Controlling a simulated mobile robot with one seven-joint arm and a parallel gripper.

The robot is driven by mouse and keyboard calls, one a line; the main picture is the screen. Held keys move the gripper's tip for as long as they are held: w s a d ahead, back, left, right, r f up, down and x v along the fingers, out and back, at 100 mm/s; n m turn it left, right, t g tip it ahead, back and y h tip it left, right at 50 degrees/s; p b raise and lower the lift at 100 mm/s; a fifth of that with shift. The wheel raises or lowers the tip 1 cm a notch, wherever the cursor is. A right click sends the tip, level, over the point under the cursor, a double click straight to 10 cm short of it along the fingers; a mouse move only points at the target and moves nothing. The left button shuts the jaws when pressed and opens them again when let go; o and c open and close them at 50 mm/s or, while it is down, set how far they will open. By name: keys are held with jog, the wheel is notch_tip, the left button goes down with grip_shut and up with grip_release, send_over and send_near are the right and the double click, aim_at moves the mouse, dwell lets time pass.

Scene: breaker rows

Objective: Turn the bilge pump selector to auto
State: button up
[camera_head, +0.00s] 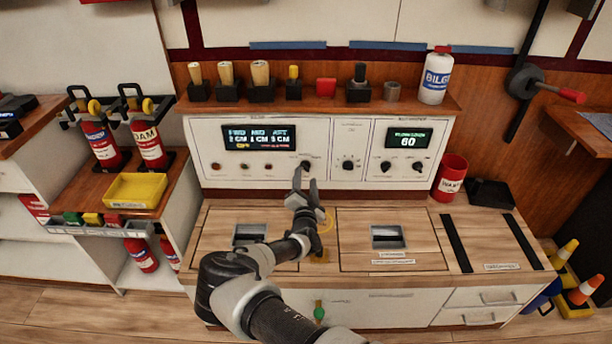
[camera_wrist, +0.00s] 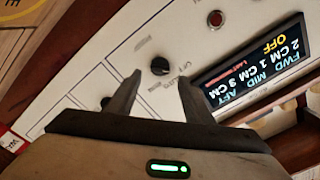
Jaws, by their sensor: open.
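The bilge pump selector, a small black knob (camera_head: 306,164), sits on the white panel right of the level display (camera_head: 262,137). In the wrist view, the knob (camera_wrist: 160,66) shows beyond my fingertips, with small printed labels around it. Its exact pointing is hard to tell. The display (camera_wrist: 260,65) appears upside down there, reading FWD, MID, AFT levels and OFF in yellow. My gripper (camera_head: 305,175) is open in front of the panel. In the wrist view, its fingertips (camera_wrist: 159,76) stand either side of the knob's line, apparently short of it, with nothing between them.
Other knobs (camera_head: 348,165) sit to the right, near a second display (camera_head: 408,138) reading 60. A shelf (camera_head: 320,104) overhangs the panel, carrying several handled tools and a BILGE bottle (camera_head: 436,76). The wooden counter (camera_head: 385,214) lies below; a red cup (camera_head: 450,177) stands at right.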

aim_at(306, 169)
jog(key=shift+w+b, duration=0.6)
jog(key=shift+w, duration=1.8)
jog(key=c, duration=1)
